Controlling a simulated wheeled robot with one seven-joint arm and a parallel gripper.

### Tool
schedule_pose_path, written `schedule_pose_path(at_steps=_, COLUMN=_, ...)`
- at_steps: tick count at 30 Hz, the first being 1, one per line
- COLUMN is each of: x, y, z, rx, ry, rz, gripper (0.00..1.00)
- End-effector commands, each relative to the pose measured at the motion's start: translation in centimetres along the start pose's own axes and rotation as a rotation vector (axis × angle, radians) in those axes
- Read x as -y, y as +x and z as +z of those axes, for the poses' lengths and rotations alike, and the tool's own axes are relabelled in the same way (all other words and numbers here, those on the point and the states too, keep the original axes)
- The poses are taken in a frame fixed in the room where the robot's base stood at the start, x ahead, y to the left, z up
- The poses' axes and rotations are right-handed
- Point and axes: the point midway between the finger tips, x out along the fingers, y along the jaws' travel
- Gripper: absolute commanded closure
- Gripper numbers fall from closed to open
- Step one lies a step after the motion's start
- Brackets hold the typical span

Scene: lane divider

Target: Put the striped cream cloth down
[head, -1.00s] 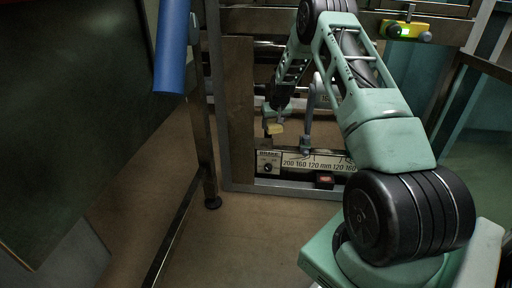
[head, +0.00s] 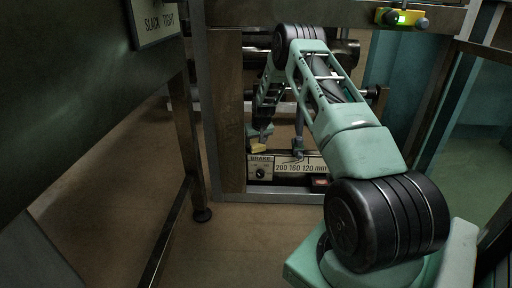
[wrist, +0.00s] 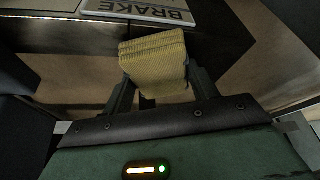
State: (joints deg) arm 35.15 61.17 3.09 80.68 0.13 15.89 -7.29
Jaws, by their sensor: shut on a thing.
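The striped cream cloth (wrist: 155,55) is a folded, yellowish-tan pad with fine ribs in the wrist view. My gripper (wrist: 160,82) is shut on it, with one dark finger on each side, and the pad sticks out past the fingertips. In the head view the cloth (head: 258,148) is a small pale patch below my gripper (head: 260,137), in front of the machine frame. It looks held clear of the surfaces around it, though the gap beneath it is hard to judge.
A dark panel (head: 80,95) fills the left. The brown floor (head: 240,245) is clear in front.

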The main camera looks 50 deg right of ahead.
Motion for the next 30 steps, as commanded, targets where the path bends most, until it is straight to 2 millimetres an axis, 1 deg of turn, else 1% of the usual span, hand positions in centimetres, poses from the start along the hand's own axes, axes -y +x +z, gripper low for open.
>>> schedule_pose_path(at_steps=1, x=0.0, y=0.5, z=0.1, rx=-0.002, ry=0.0, rz=0.0, gripper=0.67)
schedule_pose_path(at_steps=7, x=0.0, y=0.2, z=0.0, rx=-0.002, ry=0.0, rz=0.0, gripper=0.67)
schedule_pose_path(at_steps=11, x=0.0, y=0.5, z=0.1, rx=-0.001, ry=0.0, rz=0.0, gripper=0.67)
schedule_pose_path(at_steps=12, x=0.0, y=0.5, z=0.1, rx=-0.001, ry=0.0, rz=0.0, gripper=0.36)
schedule_pose_path(at_steps=14, x=0.0, y=0.5, z=0.1, rx=-0.001, ry=0.0, rz=0.0, gripper=0.2)
schedule_pose_path(at_steps=24, x=0.0, y=0.2, z=0.0, rx=-0.002, ry=0.0, rz=0.0, gripper=0.2)
schedule_pose_path(at_steps=26, x=0.0, y=-0.5, z=-0.1, rx=-0.002, ry=0.0, rz=0.0, gripper=0.2)
schedule_pose_path(at_steps=30, x=0.0, y=-3.1, z=-0.2, rx=-0.002, ry=0.0, rz=0.0, gripper=0.2)
